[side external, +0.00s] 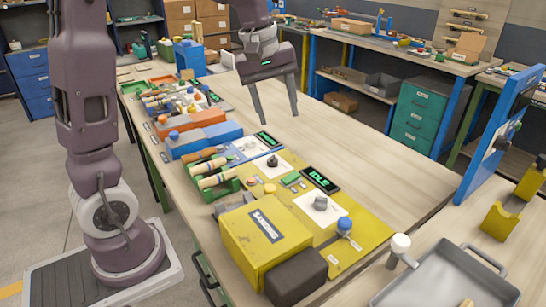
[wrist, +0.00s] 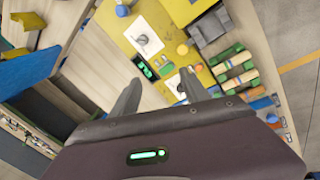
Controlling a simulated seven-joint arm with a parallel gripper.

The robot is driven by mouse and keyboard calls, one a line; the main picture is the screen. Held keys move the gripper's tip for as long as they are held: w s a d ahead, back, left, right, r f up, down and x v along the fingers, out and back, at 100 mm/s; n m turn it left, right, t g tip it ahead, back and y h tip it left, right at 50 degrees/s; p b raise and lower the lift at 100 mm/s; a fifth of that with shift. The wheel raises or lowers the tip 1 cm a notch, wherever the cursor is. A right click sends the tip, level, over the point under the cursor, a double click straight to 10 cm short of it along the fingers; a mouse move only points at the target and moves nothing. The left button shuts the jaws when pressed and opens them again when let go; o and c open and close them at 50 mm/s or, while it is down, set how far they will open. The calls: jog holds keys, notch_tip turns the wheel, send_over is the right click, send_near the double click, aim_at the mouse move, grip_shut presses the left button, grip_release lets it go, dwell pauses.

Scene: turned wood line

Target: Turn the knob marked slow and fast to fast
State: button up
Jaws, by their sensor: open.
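My gripper (side external: 278,118) is open and empty, raised above the bench behind the yellow panel (side external: 366,230). In the wrist view, my gripper (wrist: 162,82) has its two fingers apart. The panel carries a dark knob (side external: 272,161) on a white plate and a grey round knob (side external: 320,203) on another white plate. The wrist view also shows the grey knob (wrist: 142,40) and the dark knob (wrist: 181,87), the latter near one fingertip. The plate markings are too small to read, so I cannot tell which is slow and fast. A display (side external: 320,179) reads IDLE.
A yellow box (side external: 262,240) and a dark block (side external: 296,276) stand at the panel's front. A blue-capped post (side external: 344,225) stands near the grey knob. A green rack (side external: 214,182) holds turned wood pieces. The bench beyond the panel (side external: 375,150) is clear.

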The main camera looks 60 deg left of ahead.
jog(key=w+a+f+n+g, duration=0.1)
jog(key=w+a+f+n, duration=0.2)
jog(key=w+a+f, duration=0.25)
jog(key=n+g, duration=0.2)
jog(key=n, duration=0.4)
send_over(273, 157)
jog(key=shift+y, duration=0.3)
notch_tip(273, 157, down, 12)
notch_tip(273, 157, down, 6)
jog(key=shift+r, duration=0.1)
jog(key=shift+f, duration=0.6)
grip_shut()
